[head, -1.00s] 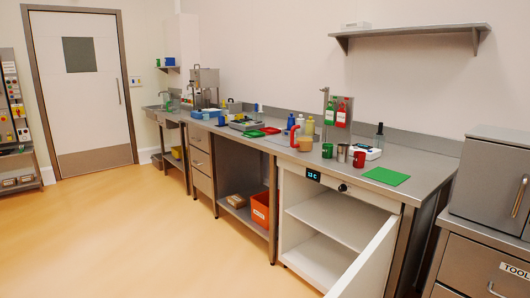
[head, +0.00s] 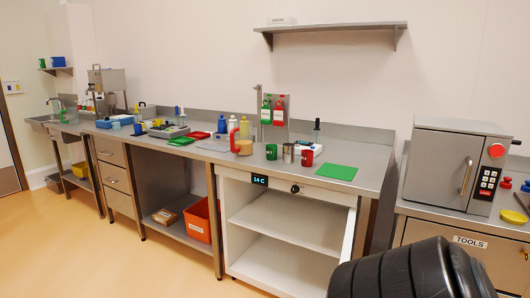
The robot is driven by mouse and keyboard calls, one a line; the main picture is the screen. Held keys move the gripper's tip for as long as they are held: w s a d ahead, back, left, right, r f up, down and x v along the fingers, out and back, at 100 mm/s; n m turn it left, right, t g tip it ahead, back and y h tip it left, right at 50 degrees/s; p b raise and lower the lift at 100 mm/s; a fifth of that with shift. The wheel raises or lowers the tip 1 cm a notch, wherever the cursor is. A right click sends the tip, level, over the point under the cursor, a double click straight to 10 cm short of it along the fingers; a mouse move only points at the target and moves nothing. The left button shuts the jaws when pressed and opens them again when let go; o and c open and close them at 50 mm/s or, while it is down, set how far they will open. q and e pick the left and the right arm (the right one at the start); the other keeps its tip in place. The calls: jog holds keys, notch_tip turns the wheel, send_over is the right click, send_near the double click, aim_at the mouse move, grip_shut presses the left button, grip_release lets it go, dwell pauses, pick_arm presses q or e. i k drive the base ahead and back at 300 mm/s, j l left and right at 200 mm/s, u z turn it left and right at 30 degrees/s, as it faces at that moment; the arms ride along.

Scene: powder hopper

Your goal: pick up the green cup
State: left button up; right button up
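A green cup (head: 271,152) with a small pale label stands upright on the steel counter (head: 225,155), near its front edge above the open white cabinet. A metal cup (head: 288,153) stands just right of it, then a red cup (head: 307,157). A red-handled item with a tan round part (head: 243,147) is just to its left. Another small green object (head: 43,64) is on the far-left wall shelf, too small to tell. Neither of my grippers is in view. A dark, rounded arm part of mine fills the bottom right corner.
The cabinet's door (head: 348,235) stands open at the front right. A green mat (head: 336,171) lies right of the cups. An oven-like box (head: 452,168) stands at right. Floor at left is clear.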

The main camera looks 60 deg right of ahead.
aim_at(271, 150)
jog(key=i+z, duration=0.4)
jog(key=i, duration=0.15)
jog(key=i+j+z, duration=0.1)
jog(key=i+z, duration=0.25)
jog(key=i, duration=0.2)
jog(key=i+l+z, duration=0.1)
jog(key=i+z, duration=0.6)
jog(key=i+j+z, duration=0.1)
jog(key=i+z, duration=0.3)
jog(key=i+l+z, duration=0.1)
jog(key=i+z, duration=0.45)
jog(key=z, duration=0.15)
jog(key=i+z, duration=0.35)
jog(key=k, duration=0.1)
